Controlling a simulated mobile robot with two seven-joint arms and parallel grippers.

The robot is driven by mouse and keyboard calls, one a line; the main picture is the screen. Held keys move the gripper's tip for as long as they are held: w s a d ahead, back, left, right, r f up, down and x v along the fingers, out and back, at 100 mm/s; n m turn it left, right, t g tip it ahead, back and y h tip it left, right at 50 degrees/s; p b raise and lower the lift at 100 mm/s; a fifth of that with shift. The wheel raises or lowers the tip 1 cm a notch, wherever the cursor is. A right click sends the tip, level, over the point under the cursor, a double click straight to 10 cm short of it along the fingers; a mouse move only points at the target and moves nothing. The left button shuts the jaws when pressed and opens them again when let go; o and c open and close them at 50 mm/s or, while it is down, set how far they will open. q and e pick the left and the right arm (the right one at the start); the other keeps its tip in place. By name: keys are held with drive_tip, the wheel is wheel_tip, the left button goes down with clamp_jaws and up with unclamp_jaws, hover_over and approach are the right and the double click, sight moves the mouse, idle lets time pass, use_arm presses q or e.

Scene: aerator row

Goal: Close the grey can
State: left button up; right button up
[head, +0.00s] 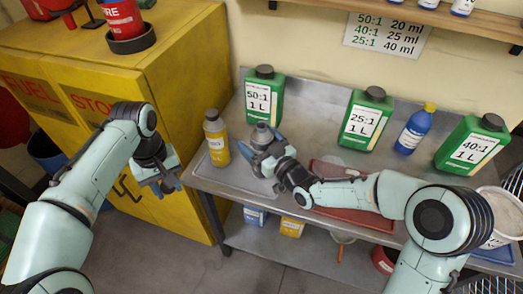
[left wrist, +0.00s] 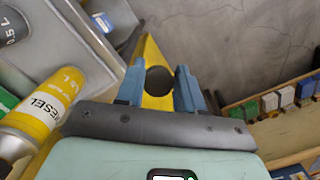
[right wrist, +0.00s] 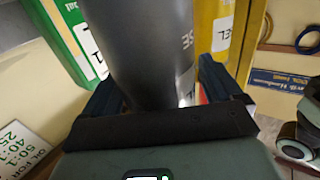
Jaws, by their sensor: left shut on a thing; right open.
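The grey can (head: 262,134) stands upright on the metal bench, beside the yellow bottle (head: 216,140). My right gripper (head: 264,150) is open, with its fingers on either side of the can; the can's grey body (right wrist: 150,50) fills the gap in the right wrist view. Part of the can (left wrist: 12,28) shows at the left wrist view's upper left corner. My left gripper (head: 166,186) is off the bench's left end, in front of the yellow cabinet. It is shut on a dark round cap (left wrist: 187,82). Whether the can's mouth is open is not clear.
Green canisters (head: 264,98) and a blue bottle (head: 415,128) stand along the back of the bench (head: 310,99). A red tray (head: 350,214) lies partly under my right arm. The yellow cabinet (head: 185,75) stands at the left. A gap separates my left gripper from the can.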

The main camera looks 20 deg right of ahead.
use_arm(q)
drive_tip(key=shift+s, duration=0.1)
use_arm(e)
drive_tip(key=shift+a, duration=0.1)
drive_tip(key=shift+w, duration=0.1)
drive_tip(key=c, duration=1.2)
drive_tip(key=shift+r, duration=0.2)
